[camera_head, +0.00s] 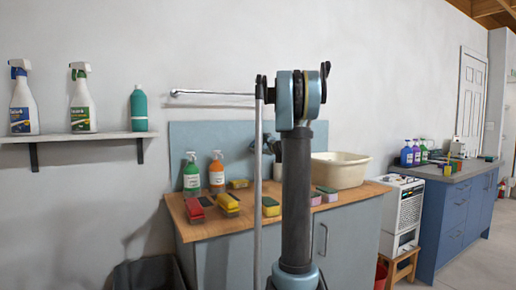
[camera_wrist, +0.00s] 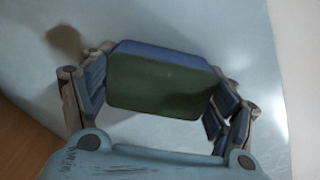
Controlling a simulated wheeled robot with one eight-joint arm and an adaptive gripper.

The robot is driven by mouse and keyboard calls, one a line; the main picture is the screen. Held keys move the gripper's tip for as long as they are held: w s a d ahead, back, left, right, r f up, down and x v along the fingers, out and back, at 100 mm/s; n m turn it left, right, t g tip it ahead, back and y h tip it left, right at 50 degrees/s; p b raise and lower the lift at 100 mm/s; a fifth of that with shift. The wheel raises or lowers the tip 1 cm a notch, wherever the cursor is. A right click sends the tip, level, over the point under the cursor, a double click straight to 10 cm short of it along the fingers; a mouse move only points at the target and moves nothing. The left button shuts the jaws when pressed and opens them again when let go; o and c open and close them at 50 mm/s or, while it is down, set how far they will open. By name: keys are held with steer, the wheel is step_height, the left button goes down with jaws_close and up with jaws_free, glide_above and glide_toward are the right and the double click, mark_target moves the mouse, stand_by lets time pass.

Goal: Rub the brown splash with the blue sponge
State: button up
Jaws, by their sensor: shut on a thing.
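My gripper (camera_wrist: 163,85) is shut on the blue sponge (camera_wrist: 165,53), which has a dark green scouring face towards the wrist camera. The brown splash (camera_wrist: 64,40) is a blurred brown spot on the pale blue panel. In the wrist view it lies to the upper left of the sponge, apart from it. I cannot tell whether the sponge touches the panel. In the head view the blue backsplash panel (camera_head: 220,135) stands behind the wooden counter. My arm hides part of it there, and I cannot make out the splash or the gripper clearly.
The wooden counter (camera_head: 225,230) holds a green bottle (camera_head: 192,178), an orange bottle (camera_head: 216,175), several sponges and brushes, and a cream basin (camera_head: 340,171). A shelf (camera_head: 80,136) with spray bottles hangs at left. A blue cabinet (camera_head: 450,220) stands at right.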

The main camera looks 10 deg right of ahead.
steer(key=shift+d, duration=0.1)
steer(key=shift+v, duration=2.95)
steer(key=shift+v, duration=1.45)
